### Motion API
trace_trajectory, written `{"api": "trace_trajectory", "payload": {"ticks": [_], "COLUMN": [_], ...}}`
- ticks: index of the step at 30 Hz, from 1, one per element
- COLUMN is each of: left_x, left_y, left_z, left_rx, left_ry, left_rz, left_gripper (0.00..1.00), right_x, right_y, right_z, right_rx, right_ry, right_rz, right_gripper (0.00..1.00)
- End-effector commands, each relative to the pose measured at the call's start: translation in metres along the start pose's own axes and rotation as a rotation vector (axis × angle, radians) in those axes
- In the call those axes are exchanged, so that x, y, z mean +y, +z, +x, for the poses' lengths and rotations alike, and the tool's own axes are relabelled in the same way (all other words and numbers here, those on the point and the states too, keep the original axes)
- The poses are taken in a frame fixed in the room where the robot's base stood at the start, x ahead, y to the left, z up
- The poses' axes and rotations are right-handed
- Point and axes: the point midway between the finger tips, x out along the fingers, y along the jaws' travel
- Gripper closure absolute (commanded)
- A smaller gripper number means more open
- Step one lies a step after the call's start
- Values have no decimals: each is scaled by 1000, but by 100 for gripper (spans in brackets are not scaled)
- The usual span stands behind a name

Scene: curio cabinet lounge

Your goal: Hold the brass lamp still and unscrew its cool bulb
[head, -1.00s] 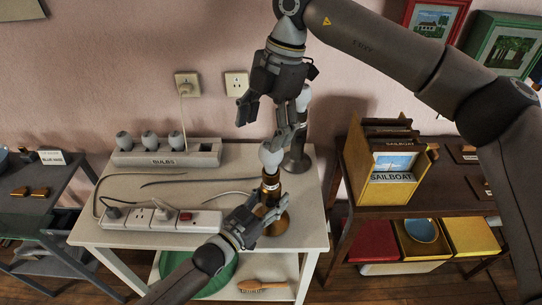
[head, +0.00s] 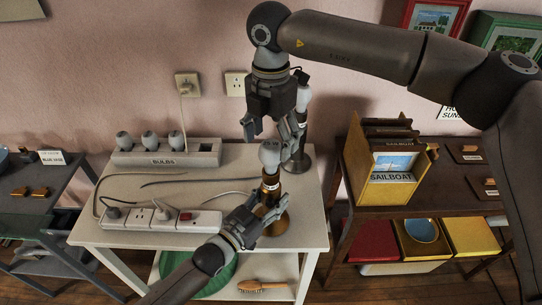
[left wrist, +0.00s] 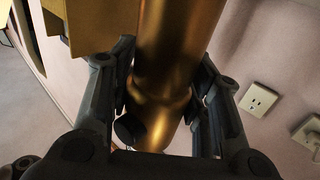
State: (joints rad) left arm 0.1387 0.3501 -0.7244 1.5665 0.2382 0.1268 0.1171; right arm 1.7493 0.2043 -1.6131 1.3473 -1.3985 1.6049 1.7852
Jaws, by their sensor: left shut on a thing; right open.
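The brass lamp (head: 271,183) stands upright near the front right of the white table. Its pale bulb (head: 270,157) sits on top. My left gripper (head: 267,209) is shut on the brass stem. The left wrist view shows the stem (left wrist: 172,60) between its fingers, with a dark knob at the stem. My right gripper (head: 270,131) is open, pointing down just above the bulb, its fingers spread to either side. Whether a finger touches the bulb cannot be told.
A grey lamp (head: 299,162) with a white bulb stands close behind the right gripper. A BULBS rack (head: 200,158) with several bulbs is at the back left. A power strip (head: 195,219) and cables lie left of the brass lamp. A shelf with a SAILBOAT box stands right.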

Motion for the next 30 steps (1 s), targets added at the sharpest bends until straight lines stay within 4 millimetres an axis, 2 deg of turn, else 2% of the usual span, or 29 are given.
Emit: {"api": "trace_trajectory", "payload": {"ticks": [3,7,19,30], "left_x": [0,0,0,0], "left_y": [0,0,0,0], "left_z": [0,0,0,0], "left_rx": [-1,-1,-1,-1], "left_ry": [0,0,0,0], "left_rz": [0,0,0,0], "left_gripper": [98,98,98,98], "right_x": [0,0,0,0], "right_y": [0,0,0,0], "right_z": [14,24,29,29], "right_rx": [0,1,-1,0], "right_ry": [-1,0,1,1], "right_rz": [1,1,1,1], "right_gripper": [29,29,29,75]}}
